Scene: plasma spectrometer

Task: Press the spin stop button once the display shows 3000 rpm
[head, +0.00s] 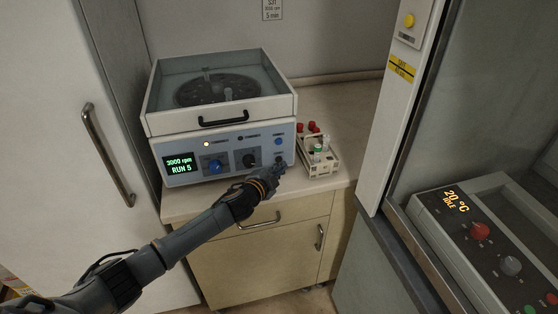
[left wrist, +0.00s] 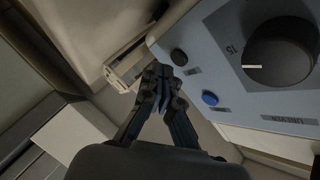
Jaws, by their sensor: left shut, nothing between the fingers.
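The benchtop centrifuge (head: 220,118) stands on the counter, and its green display (head: 180,164) reads 3000 rpm and RUN 5. At the right end of its front panel is a blue button (head: 278,141), with a dark button just below it, close to my gripper. The left wrist view shows the dark button (left wrist: 179,57) and the blue button (left wrist: 210,97); their labels are too small to read. My left gripper (head: 279,171) is shut and empty, in front of the panel's lower right. In the left wrist view its fingertips (left wrist: 160,72) are near the dark button; contact cannot be told.
A tube rack (head: 320,166) stands on the counter just right of the centrifuge, with red caps (head: 313,127) behind it. Blue (head: 215,166) and black (head: 249,160) knobs are on the panel. A second device (head: 480,230) at right reads 20 °C IDLE.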

